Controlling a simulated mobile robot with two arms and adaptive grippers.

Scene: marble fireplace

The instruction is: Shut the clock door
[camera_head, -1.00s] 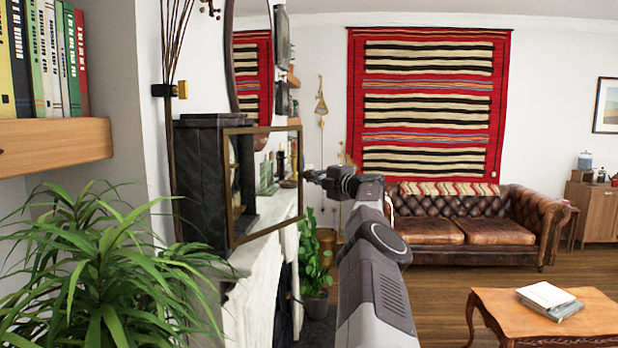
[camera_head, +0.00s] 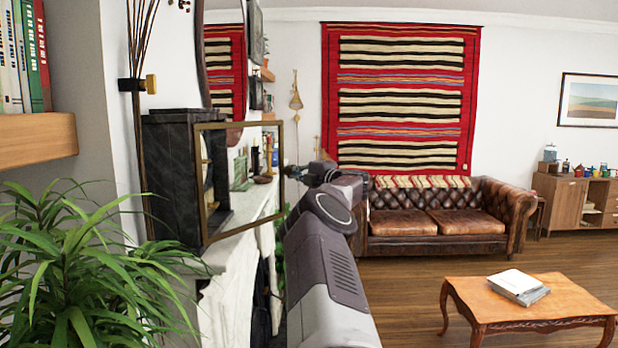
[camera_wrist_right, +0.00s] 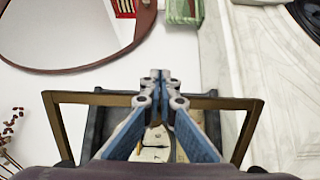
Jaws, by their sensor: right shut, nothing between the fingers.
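The dark marble clock (camera_head: 176,170) stands on the white mantel at the left of the head view. Its brass-framed glass door (camera_head: 240,125) stands open, swung out from the case toward the right. My right gripper (camera_head: 286,171) is at the door's free edge, partly hidden by my own arm in the head view. In the right wrist view the gripper (camera_wrist_right: 160,76) is shut and empty, with its fingertips overlapping the door's frame (camera_wrist_right: 90,98). I cannot tell whether they touch. Part of a pale dial (camera_wrist_right: 155,150) shows below the fingers. My left gripper is out of view.
A leafy plant (camera_head: 85,265) stands in front at the left, close to the mantel (camera_head: 235,260). A candlestick and small items stand on the mantel behind the door glass. A round mirror hangs above. A sofa (camera_head: 440,222) and wooden table (camera_head: 545,305) are at the right.

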